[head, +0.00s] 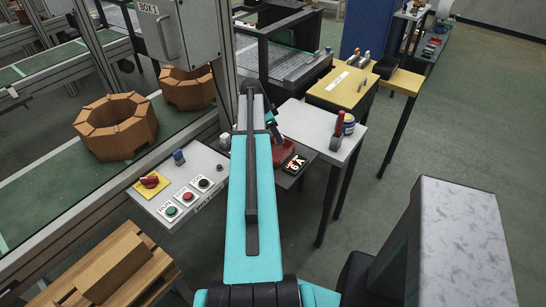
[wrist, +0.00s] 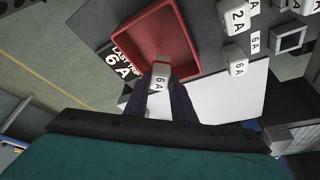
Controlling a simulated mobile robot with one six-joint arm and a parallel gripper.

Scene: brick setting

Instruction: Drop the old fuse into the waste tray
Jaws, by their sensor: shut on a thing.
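My gripper (wrist: 158,92) is shut on a pale grey fuse (wrist: 160,76) marked 6 A, in the wrist view. The far end of the fuse shows against the red waste tray (wrist: 143,31), near the tray's lower edge. I cannot tell its height above the tray. The tray's visible floor is empty. In the head view the red tray (head: 284,146) shows partly, beside my arm. My arm hides much of the gripper and the fuse there.
A black LAST TRIP 6 A sign (wrist: 122,63) stands beside the tray. Fuses marked 2 A (wrist: 234,17) and 6 A (wrist: 235,60) sit on the grey surface, near a square socket (wrist: 288,39). A white table (head: 318,124) with a screwdriver holder adjoins.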

